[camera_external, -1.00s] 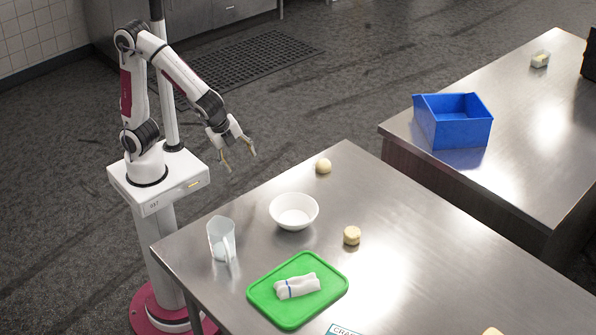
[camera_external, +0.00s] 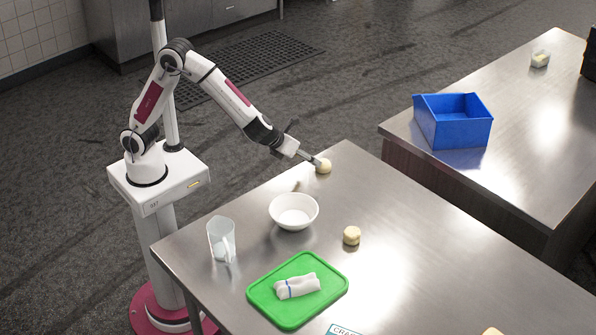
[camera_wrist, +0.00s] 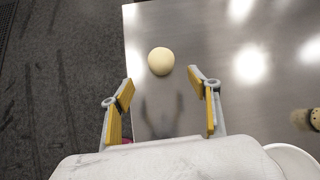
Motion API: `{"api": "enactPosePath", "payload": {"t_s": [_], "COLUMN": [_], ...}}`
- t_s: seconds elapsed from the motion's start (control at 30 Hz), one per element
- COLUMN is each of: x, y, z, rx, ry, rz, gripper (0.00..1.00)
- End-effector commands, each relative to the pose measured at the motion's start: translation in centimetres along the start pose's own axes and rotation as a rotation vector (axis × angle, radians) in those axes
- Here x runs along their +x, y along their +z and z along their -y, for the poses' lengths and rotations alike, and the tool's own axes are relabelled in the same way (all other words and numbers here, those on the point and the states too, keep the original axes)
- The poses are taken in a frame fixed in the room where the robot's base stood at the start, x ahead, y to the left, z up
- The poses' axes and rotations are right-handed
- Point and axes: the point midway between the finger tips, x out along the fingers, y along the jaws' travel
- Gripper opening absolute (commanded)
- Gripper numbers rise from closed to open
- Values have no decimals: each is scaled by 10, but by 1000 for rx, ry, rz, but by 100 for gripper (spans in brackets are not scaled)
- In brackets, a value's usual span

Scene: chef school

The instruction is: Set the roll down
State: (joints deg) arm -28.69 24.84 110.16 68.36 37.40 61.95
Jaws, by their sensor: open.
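A pale round roll (camera_external: 324,166) lies on the steel table (camera_external: 400,240) near its far left corner. In the wrist view the roll (camera_wrist: 161,61) lies ahead of my fingertips, roughly centred between them and close to the table's edge. My gripper (camera_external: 310,172) is open and empty, its fingers spread wide in the wrist view (camera_wrist: 167,90). It is above the table next to the roll; I cannot tell the exact gap. A second, tan round piece (camera_external: 352,235) lies nearer the middle of the table.
A white bowl (camera_external: 294,211) stands just in front of my gripper. A clear jug (camera_external: 221,240) stands at the left edge. A green tray (camera_external: 262,306) holds a rolled white cloth (camera_external: 297,286). A blue bin (camera_external: 462,130) stands on the other table.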

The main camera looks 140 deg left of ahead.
Motion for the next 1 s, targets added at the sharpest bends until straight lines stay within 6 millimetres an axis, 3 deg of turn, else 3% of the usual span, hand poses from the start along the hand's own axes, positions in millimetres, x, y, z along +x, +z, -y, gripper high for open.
{"api": "enactPosePath", "payload": {"t_s": [0.27, 0.67, 1.0], "x": [-1, 0, 21], "y": [5, 4, 4], "z": [10, 9, 8], "rx": [185, 194, 193], "ry": [-32, -30, -28], "rz": [17, 16, 16], "gripper": [61, 61, 61]}}
